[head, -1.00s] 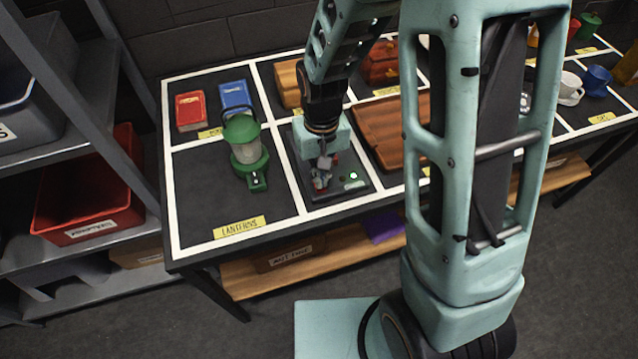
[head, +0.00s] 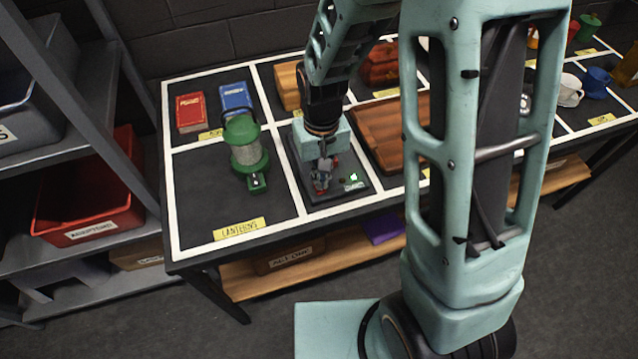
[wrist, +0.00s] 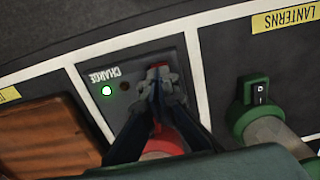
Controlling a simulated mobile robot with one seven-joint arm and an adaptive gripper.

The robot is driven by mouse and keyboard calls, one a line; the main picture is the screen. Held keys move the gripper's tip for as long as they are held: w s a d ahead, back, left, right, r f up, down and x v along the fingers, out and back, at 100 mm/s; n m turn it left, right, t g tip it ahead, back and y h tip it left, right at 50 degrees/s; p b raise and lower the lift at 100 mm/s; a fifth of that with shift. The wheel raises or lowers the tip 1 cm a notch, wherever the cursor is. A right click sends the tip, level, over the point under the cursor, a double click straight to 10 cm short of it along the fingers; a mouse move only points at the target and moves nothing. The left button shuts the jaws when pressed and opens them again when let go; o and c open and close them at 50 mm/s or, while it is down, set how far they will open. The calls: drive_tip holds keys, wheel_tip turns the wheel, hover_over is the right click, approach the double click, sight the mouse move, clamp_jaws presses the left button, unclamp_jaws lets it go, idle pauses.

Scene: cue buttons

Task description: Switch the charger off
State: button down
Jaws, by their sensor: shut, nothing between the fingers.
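The charger (head: 338,194) is a dark flat unit on the table, with a lit green light (head: 353,177) on its front part. In the wrist view the charger panel (wrist: 128,68) has a "CHARGE" label, the lit green light (wrist: 106,91) and a dark red spot beside it. My gripper (head: 322,186) is shut and empty, pointing down over the charger. In the wrist view my gripper (wrist: 158,78) has its tips at a red part (wrist: 160,67), mostly hidden by the fingers. I cannot tell whether they touch. A round red part (wrist: 163,143) shows behind the fingers.
A wooden board (head: 385,135) lies to the right. Red (head: 189,112) and blue (head: 235,97) books lie behind the lantern. The table's front left is clear.

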drive_tip(key=shift+f+b, duration=0.9)
drive_tip(key=shift+f, duration=0.25)
idle(0.5)
drive_tip(key=shift+r, duration=0.1)
drive_tip(key=shift+r+p, duration=2.7)
drive_tip(key=shift+r, duration=0.8)
drive_tip(key=shift+f, duration=0.1)
